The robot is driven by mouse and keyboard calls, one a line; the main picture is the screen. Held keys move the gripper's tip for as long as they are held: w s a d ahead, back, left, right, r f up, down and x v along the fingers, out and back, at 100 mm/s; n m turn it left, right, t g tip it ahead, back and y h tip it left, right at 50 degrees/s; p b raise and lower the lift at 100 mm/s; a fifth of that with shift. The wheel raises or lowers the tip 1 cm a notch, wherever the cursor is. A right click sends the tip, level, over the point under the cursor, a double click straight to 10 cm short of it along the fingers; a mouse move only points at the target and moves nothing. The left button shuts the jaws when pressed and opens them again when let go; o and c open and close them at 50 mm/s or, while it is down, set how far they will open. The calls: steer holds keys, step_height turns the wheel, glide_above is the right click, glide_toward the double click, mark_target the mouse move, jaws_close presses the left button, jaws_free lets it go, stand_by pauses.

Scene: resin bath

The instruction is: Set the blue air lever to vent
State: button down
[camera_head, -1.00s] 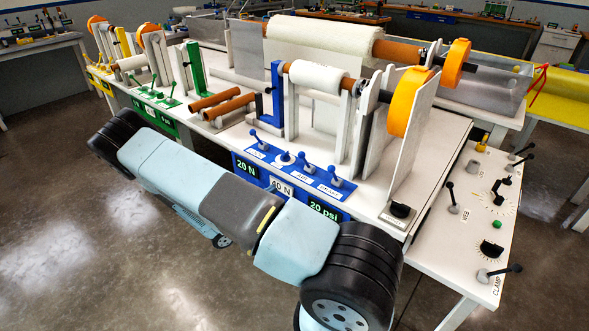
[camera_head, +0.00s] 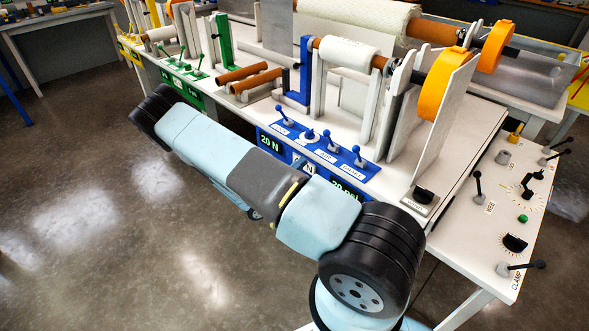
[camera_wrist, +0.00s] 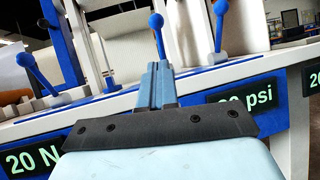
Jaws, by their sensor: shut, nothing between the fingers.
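The blue air lever (camera_head: 331,142) stands between the dial and the brake lever on the blue panel (camera_head: 300,131). In the wrist view, the ball-topped lever (camera_wrist: 158,34) straight beyond my fingers appears to be this one, nearly upright. My gripper (camera_wrist: 157,74) is shut and empty, low in front of the panel and pointing towards the lever. I cannot tell whether it touches the lever's base. In the head view, my own arm hides most of the gripper.
The brake lever (camera_head: 359,156) stands right of the air lever, the left blue lever (camera_head: 284,114) beyond the dial (camera_head: 310,135). Displays 20 N (camera_head: 269,143) and 20 psi (camera_head: 346,192) line the front edge. Orange wheel and rollers rise behind.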

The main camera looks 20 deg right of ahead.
mark_target(330, 140)
steer(key=x, duration=1)
